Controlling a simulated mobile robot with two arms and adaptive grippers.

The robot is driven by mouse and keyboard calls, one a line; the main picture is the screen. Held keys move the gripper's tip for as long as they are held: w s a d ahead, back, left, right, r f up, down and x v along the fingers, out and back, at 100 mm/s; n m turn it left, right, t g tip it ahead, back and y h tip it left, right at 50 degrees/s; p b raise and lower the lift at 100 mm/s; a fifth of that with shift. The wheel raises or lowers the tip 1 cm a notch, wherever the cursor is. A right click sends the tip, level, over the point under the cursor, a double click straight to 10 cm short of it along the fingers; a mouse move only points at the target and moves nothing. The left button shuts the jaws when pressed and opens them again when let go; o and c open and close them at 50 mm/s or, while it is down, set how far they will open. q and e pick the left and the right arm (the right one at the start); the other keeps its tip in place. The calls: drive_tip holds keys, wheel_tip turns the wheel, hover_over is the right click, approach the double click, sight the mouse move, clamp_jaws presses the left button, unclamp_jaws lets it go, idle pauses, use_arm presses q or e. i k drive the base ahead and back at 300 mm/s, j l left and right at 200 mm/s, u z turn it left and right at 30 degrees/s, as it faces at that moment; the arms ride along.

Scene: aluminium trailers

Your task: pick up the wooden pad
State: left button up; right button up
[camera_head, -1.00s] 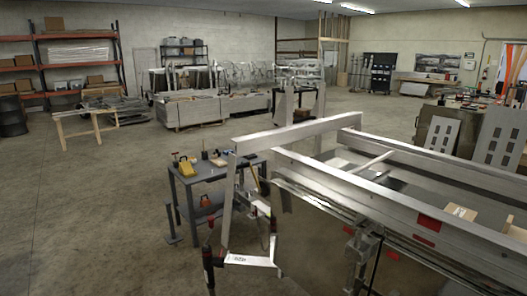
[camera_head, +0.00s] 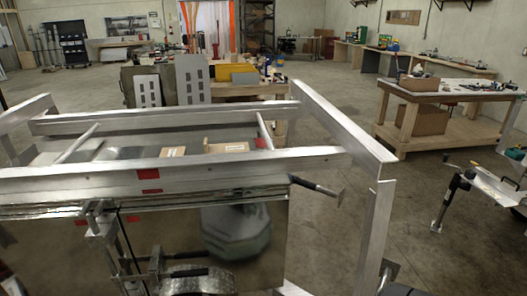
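Two small light-brown wooden blocks lie inside the aluminium trailer frame. One wooden block (camera_head: 173,152) is near the middle of the near rail, and a longer one (camera_head: 227,147) lies to its right. Both are partly hidden behind the near rail (camera_head: 190,168). I cannot tell which of them, if either, is the wooden pad. Neither of my grippers shows in the head view.
The trailer frame fills the foreground, with a shiny side panel (camera_head: 190,235) below its rail. A wooden workbench (camera_head: 440,98) stands at the right. A metal stand (camera_head: 447,200) is at the right edge. Open concrete floor (camera_head: 345,130) lies between the trailer and workbench.

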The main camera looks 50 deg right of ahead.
sight(238, 147)
drive_tip(key=z, duration=1.25)
